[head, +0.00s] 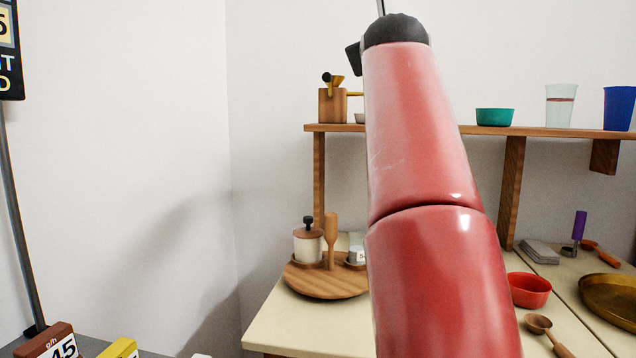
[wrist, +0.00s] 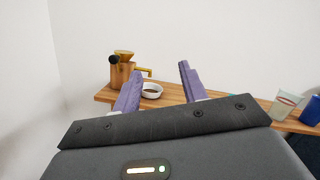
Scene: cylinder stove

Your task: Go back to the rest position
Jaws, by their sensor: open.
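My gripper (wrist: 158,88) shows in the wrist view as two purple fingers set well apart. It is open, with nothing between the fingertips. Beyond the fingers in that view lie a wooden shelf (wrist: 220,97) and a small white bowl (wrist: 152,91), apart from them as far as I can tell. In the head view my red arm rises through the middle of the picture, and its upper end reaches above the shelf. The gripper itself cannot be made out there. The arm hides part of the shelf and the counter behind it.
The wall shelf (head: 480,129) holds a wooden block with brass parts (head: 332,105), a teal bowl (head: 494,117), a clear cup (head: 560,105) and a blue cup (head: 618,108). Below, the counter (head: 300,325) holds a round wooden tray (head: 325,284), a red bowl (head: 529,290) and a brass pan (head: 612,300).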

